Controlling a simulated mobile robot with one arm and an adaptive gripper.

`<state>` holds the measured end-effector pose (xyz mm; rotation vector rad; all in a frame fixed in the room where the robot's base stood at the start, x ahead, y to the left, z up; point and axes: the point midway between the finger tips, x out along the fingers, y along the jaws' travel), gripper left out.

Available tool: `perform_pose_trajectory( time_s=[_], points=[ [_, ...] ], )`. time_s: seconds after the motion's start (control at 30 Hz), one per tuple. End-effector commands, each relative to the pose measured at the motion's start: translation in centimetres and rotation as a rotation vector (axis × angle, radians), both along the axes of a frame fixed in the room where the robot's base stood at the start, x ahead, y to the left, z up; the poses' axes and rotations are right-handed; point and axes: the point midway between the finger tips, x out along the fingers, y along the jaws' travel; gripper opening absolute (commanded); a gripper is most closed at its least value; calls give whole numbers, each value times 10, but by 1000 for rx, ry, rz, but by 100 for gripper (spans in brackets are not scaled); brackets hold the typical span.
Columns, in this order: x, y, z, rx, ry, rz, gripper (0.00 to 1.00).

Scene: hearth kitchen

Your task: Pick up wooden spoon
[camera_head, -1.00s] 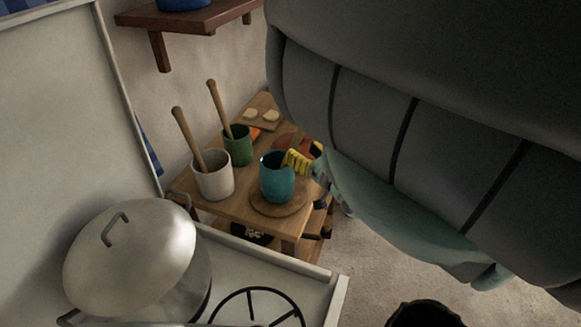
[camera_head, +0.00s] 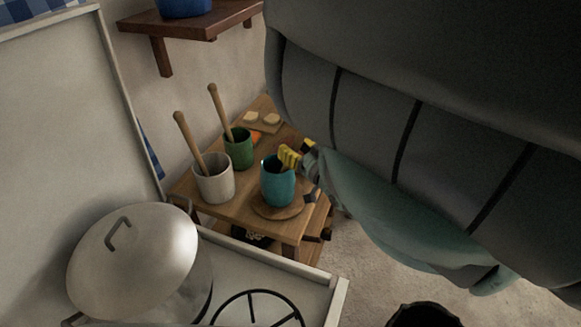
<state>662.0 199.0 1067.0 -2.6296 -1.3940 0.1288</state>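Two wooden spoons stand with their handles up. One wooden spoon (camera_head: 188,139) leans in a white cup (camera_head: 215,184), and the other wooden spoon (camera_head: 219,110) leans in a green cup (camera_head: 239,153). Their lower ends are hidden inside the cups. My gripper (camera_head: 298,158), with a yellow ribbed part and dark parts, is at the rim of a teal cup (camera_head: 277,186), right of both spoons and apart from them. My arm hides much of the gripper, and its opening cannot be made out.
The cups stand on a small wooden table (camera_head: 236,210); the teal cup is on a round board (camera_head: 276,210). Behind is a small board (camera_head: 263,125) with pale pieces. A lidded metal pot (camera_head: 138,262) stands on the stove at front left. A shelf (camera_head: 190,24) is above.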

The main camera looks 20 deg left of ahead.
Motion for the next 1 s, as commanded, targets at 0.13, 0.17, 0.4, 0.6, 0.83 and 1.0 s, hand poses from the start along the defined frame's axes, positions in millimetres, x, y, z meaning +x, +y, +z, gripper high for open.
perform_pose_trajectory(
  time_s=[0.13,0.17,0.4,0.6,0.83,1.0],
  points=[
    [0,0,0,0,0,0,29],
    [0,0,0,0,0,0,25],
    [0,0,0,0,0,0,1],
    [0,0,0,0,0,0,0],
    [0,0,1,0,0,0,0],
    [0,1,6,3,0,2,0]
  ],
)
